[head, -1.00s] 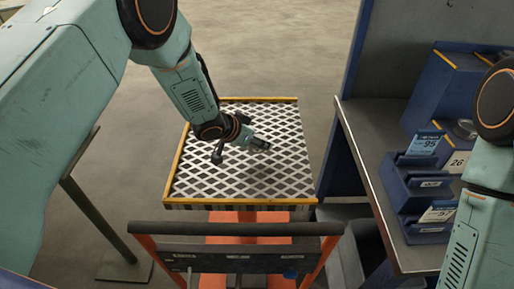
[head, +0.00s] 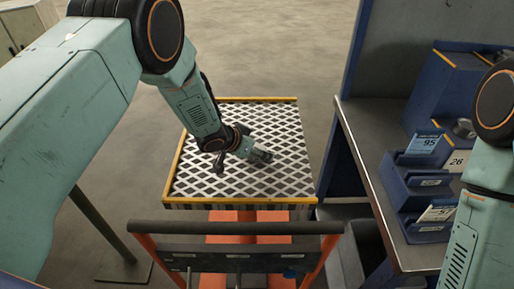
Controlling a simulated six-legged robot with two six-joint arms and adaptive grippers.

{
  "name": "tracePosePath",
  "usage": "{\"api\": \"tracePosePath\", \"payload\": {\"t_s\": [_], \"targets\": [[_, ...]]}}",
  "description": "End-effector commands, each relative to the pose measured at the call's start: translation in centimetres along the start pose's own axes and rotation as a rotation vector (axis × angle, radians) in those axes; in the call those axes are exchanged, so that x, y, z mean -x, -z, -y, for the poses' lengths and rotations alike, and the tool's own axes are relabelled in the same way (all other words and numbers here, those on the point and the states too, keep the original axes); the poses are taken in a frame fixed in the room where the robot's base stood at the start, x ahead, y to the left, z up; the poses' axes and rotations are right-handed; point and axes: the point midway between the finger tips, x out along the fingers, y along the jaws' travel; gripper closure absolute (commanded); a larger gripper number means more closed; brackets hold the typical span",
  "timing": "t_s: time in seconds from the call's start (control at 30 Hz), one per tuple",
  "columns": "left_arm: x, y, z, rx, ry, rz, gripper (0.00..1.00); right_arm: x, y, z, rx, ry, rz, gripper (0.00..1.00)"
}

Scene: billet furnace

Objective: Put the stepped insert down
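My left gripper (head: 263,156) is over the middle of the cart's lattice top (head: 215,183), pointing to the right and down. It is small and dark here, and I cannot tell whether its fingers are open or shut. I cannot make out the stepped insert; a small grey shape at the fingertips may be the fingers themselves or a held part. I cannot tell whether the gripper touches the top. My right arm shows at the right edge, but its gripper is out of view.
The orange cart has yellow edge strips and a dark handle bar (head: 235,228) at the near side. A steel-topped bench (head: 375,165) stands to the right, with blue label-bearing holders (head: 415,185). The lattice top around the gripper looks clear.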

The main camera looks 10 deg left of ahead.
Motion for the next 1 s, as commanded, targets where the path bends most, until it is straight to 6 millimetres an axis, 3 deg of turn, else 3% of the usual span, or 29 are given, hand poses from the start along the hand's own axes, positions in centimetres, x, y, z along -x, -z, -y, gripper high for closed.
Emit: {"api": "tracePosePath", "payload": {"t_s": [0.27, 0.43, 1.0], "targets": [[0.1, 0.1, 0.0, 0.0, 0.0, 0.0, 0.21, 0.0, 0.0, 0.0, 0.0, 0.0, 0.0, 1.0], [1.1, 0.3, 0.1, 0.002, 0.001, 0.0, 0.21, 0.2, 0.0, 0.0, 0.0, 0.0, 0.0, 1.0], [10.7, 0.3, 0.1, 0.003, 0.002, -0.001, 0.21, 0.6, 0.0, 0.0, 0.0, 0.0, 0.0, 1.0]]}}
